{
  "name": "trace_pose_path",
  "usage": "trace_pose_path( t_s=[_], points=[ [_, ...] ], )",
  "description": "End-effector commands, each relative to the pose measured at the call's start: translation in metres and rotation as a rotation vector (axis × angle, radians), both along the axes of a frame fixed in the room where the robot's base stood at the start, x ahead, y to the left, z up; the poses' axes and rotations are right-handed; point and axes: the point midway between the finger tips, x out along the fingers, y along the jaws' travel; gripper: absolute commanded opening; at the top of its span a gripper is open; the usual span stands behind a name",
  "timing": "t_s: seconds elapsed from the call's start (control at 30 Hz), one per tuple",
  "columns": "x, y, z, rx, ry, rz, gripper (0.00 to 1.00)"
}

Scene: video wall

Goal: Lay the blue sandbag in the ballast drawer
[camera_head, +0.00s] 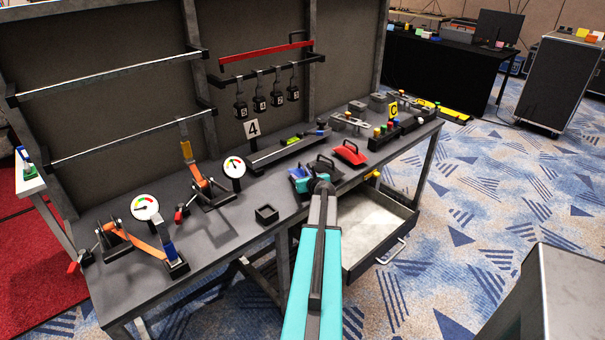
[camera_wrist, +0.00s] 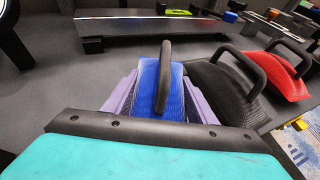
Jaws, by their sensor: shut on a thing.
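The blue sandbag (camera_wrist: 146,88) with its black loop handle is between the purple fingers of my gripper (camera_wrist: 160,98) in the wrist view. The fingers are shut on its two sides. In the head view the blue sandbag (camera_head: 297,173) shows only as a small patch beyond my gripper (camera_head: 301,183), over the bench's front part; my arm hides much of it. I cannot tell whether it touches the bench top. The ballast drawer (camera_head: 392,246) is pulled out below the bench front, to the right of my arm. Its visible floor is pale and bare; my arm covers its left part.
A black sandbag (camera_wrist: 222,92) lies close to the right of the blue one, and a red sandbag (camera_wrist: 280,76) lies beyond it. A long metal rail (camera_wrist: 150,27) lies behind them. A small black open box (camera_head: 266,214) sits left of my gripper on the bench (camera_head: 225,228).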

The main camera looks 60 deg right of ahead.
Motion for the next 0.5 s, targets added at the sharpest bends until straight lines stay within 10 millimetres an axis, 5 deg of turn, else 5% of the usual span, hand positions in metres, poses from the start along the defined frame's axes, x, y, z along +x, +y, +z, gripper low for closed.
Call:
trace_pose_path(
  t_s=[0.5],
  points=[
    [0.0000, -0.0007, -0.0028, -0.002, -0.003, -0.001, 0.00]
  ],
)
